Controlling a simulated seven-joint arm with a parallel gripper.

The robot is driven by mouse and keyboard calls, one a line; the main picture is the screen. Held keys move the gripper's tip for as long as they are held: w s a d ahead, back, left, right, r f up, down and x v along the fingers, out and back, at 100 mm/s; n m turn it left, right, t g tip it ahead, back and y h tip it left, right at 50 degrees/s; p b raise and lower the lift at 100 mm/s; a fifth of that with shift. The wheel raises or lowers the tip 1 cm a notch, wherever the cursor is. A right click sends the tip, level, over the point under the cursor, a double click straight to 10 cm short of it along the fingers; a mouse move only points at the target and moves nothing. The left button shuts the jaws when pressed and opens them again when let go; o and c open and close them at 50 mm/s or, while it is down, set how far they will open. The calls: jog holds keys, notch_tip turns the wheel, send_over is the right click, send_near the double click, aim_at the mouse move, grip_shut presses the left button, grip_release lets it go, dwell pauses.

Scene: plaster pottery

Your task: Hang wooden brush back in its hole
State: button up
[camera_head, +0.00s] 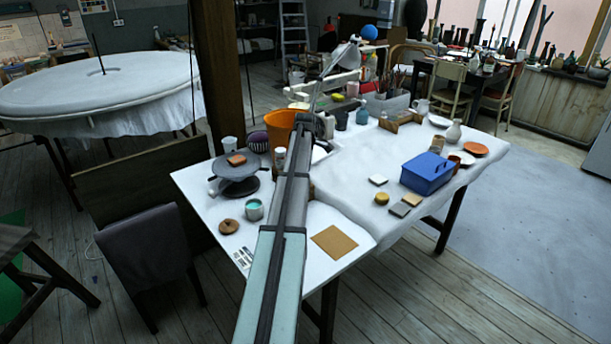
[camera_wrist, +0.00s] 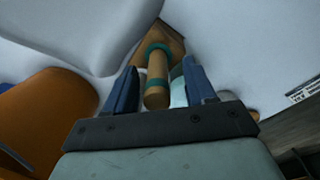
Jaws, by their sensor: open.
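In the wrist view, a wooden piece with a teal band (camera_wrist: 157,78), which looks like the brush, shows between the two blue fingers of my gripper (camera_wrist: 160,80). Its rounded end points toward the gripper's palm, and its wider part lies beyond the fingertips. The fingers stand apart on either side of it; a gap shows on both sides. In the head view my arm hides the gripper and this piece. A low wooden rack (camera_head: 401,121) stands on the table toward the back right; I cannot make out a hole in it.
An orange bucket (camera_head: 279,125) stands beside my arm and fills the left of the wrist view (camera_wrist: 45,118). A lamp, a cup and containers crowd the table's back. A blue box (camera_head: 427,173) stands to the right. The white tabletop (camera_head: 335,185) is fairly clear in the middle.

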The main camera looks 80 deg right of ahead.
jog(key=r, duration=0.8)
jog(key=a+r, duration=0.1)
jog(key=r, duration=0.2)
jog(key=shift+r, duration=0.4)
